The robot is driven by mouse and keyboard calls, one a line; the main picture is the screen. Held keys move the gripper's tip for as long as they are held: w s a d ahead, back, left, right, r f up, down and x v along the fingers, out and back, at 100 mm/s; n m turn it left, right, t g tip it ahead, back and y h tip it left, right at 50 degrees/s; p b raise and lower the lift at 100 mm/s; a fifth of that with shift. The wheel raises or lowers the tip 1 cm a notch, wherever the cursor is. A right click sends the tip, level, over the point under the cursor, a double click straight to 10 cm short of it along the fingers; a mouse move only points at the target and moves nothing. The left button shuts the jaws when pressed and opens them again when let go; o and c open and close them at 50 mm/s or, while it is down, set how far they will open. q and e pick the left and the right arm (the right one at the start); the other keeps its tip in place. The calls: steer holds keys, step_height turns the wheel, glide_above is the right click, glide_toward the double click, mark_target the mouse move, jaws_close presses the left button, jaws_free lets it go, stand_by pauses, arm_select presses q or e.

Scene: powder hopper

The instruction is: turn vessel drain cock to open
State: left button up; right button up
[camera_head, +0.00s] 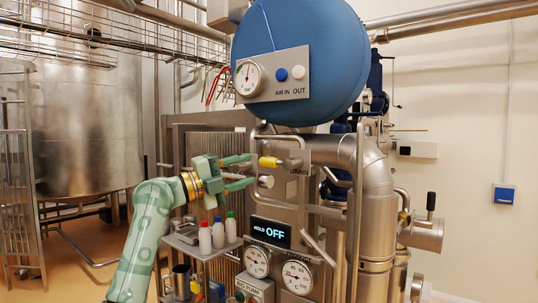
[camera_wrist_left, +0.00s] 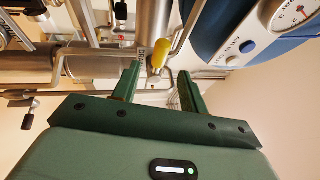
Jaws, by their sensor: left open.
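The drain cock has a yellow handle (camera_head: 268,162) on a short metal pipe stub below the blue vessel (camera_head: 295,60), beside a DRAIN label (camera_head: 299,171). In the left wrist view the yellow handle (camera_wrist_left: 158,54) points toward the gap between my fingers. My left gripper (camera_head: 252,171) is open, just left of the handle in the head view. In the left wrist view the open fingers (camera_wrist_left: 159,74) stand either side of the handle's near end, with nothing gripped. I cannot tell whether they touch it. My right gripper is not in view.
A shelf (camera_head: 200,247) with small capped bottles (camera_head: 205,238) lies below my left gripper. A HOLD OFF display (camera_head: 268,232) and two dials (camera_head: 297,276) sit below the cock. A thick steel pipe (camera_head: 376,190) stands to the right. A pressure gauge (camera_head: 249,77) is on the vessel.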

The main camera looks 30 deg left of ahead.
mark_target(265, 164)
arm_select(q)
steer(key=p+x, duration=0.2)
steer(key=x, duration=0.5)
steer(key=shift+w+d, duration=0.15)
steer(key=shift+w, duration=0.25)
jaws_close()
